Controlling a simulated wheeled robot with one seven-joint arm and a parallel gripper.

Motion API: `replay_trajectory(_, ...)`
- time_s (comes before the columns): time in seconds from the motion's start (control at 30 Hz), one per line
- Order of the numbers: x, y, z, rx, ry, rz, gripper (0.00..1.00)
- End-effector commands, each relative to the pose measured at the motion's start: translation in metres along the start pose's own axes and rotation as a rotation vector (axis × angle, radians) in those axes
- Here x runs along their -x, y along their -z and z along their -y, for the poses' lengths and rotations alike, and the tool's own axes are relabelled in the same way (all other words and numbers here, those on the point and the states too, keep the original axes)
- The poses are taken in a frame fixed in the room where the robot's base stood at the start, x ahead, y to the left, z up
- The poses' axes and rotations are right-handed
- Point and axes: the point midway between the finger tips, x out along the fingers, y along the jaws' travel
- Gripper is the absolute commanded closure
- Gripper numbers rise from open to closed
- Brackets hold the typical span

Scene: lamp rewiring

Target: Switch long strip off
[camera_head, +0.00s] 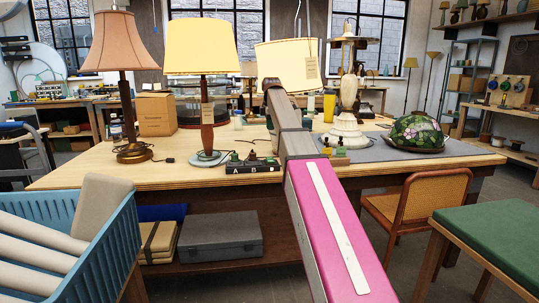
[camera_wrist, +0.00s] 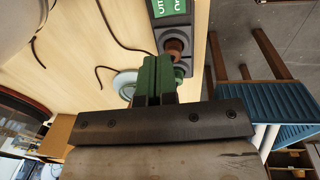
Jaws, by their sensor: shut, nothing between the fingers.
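A dark strip (camera_head: 251,165) lettered A and B lies near the front edge of the wooden workbench, right of the yellow-shaded lamp, with small knob-like parts on top. In the wrist view a dark strip (camera_wrist: 188,32) shows beyond my fingers, with a green label in white characters and a round brown part. My gripper (camera_wrist: 156,62) has green fingers closed together, empty, beside the strip's near end. Whether they touch it I cannot tell. My fingers partly hide that end. The switch's position is not readable. In the head view my fingers are not clearly distinguishable.
The yellow-shaded lamp (camera_head: 202,72) and a pinkish-shaded lamp (camera_head: 121,45) stand left of the strip. A stained-glass shade (camera_head: 416,132) rests on a grey mat at right. Dark cables (camera_wrist: 118,32) lie on the bench. A blue crate (camera_head: 112,243) stands in front at left.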

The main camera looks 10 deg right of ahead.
Motion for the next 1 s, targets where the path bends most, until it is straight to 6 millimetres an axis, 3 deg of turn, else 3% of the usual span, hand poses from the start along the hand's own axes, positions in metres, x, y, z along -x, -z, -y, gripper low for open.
replay_trajectory(0.27,-0.012,0.0,0.0,-0.001,0.0,0.0,1.0)
replay_trajectory(0.8,-0.107,0.0,0.001,-0.002,0.001,0.0,1.0)
replay_trajectory(1.0,-0.132,0.0,0.0,-0.002,0.0,0.0,1.0)
